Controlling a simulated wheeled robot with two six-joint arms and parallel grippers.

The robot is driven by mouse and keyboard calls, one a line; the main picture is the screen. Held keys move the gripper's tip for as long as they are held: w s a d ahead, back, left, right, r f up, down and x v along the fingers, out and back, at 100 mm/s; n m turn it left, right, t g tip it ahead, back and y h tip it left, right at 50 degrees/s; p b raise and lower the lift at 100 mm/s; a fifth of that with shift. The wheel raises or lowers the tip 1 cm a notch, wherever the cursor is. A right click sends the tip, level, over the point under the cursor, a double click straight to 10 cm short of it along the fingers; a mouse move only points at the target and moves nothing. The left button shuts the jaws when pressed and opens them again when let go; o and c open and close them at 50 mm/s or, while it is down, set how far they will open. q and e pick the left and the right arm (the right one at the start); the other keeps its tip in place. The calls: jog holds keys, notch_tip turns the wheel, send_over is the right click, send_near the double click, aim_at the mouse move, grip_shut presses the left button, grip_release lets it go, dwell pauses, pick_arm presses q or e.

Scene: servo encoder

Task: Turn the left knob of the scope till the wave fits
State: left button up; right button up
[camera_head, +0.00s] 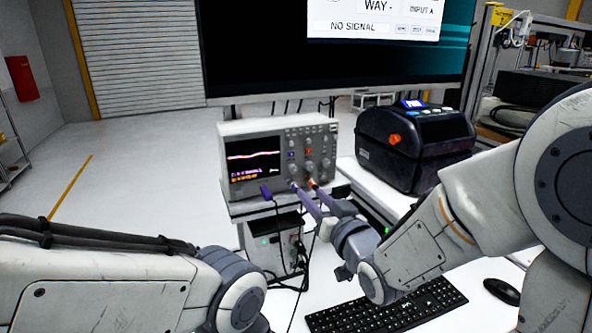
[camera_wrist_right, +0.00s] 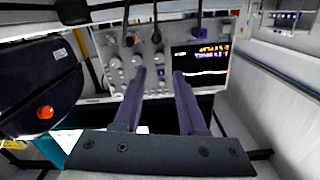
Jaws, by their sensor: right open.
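The scope (camera_head: 229,137) stands on a stand in the middle of the head view, its lit screen on the left of its face. A pale, nearly flat trace with a slight bend crosses the screen (camera_head: 254,155). The left knob (camera_head: 292,168) is in the column nearest the screen. The wrist view shows the scope (camera_wrist_right: 105,38) upside down, with this knob (camera_wrist_right: 160,58) between the finger lines. My right gripper (camera_head: 303,185) is open, its purple fingers pointing at the scope's lower front. I cannot tell whether they touch it. My left arm shows at lower left; its gripper is out of view.
A black label printer (camera_head: 410,145) with an orange button stands right of the scope. A keyboard (camera_head: 388,307) and mouse (camera_head: 502,291) lie on the white desk in front. A large monitor (camera_head: 260,60) is behind. Cables hang below the scope around a grey box (camera_head: 268,240).

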aim_at(293, 171)
jog(key=p+x, duration=0.1)
jog(key=x, duration=0.2)
jog(key=p+x, duration=0.1)
jog(key=x, duration=0.2)
jog(key=r+p+x, duration=0.1)
jog(key=x, duration=0.2)
jog(key=shift+w, duration=0.3)
jog(key=shift+w+a+p, duration=0.2)
jog(key=shift+w+p, duration=0.1)
jog(key=shift+w, duration=0.15)
jog(key=shift+f, duration=0.1)
grip_shut()
